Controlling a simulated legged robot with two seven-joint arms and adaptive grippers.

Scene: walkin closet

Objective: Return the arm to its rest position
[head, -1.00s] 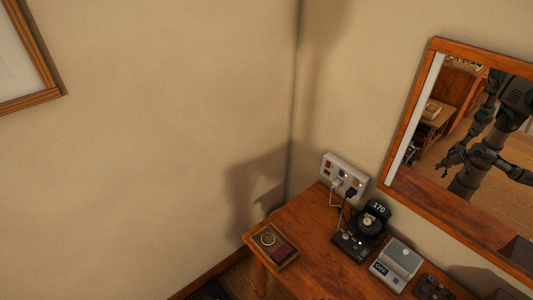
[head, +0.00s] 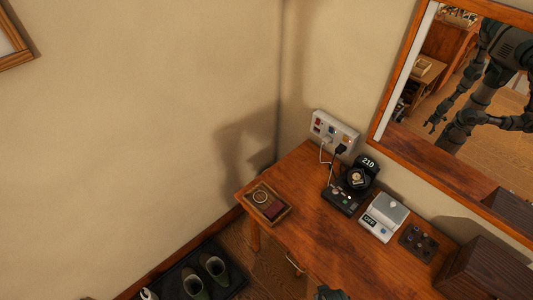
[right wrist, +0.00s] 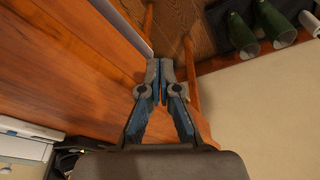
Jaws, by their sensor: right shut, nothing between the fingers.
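My right gripper (right wrist: 163,85) is shut and empty in the right wrist view. Its blue-grey fingers meet near the front edge of the wooden desk (right wrist: 75,75). In the head view only a dark piece of my arm (head: 330,293) shows at the bottom edge.
The desk (head: 300,225) holds a small tray (head: 252,205), a dark device reading 210 (head: 350,190), a grey scale-like device (head: 385,217), a dark knobbed block (head: 418,243) and a brown box (head: 490,270). A power strip (head: 334,131) is on the wall. Green boots (head: 216,270) stand on the floor.

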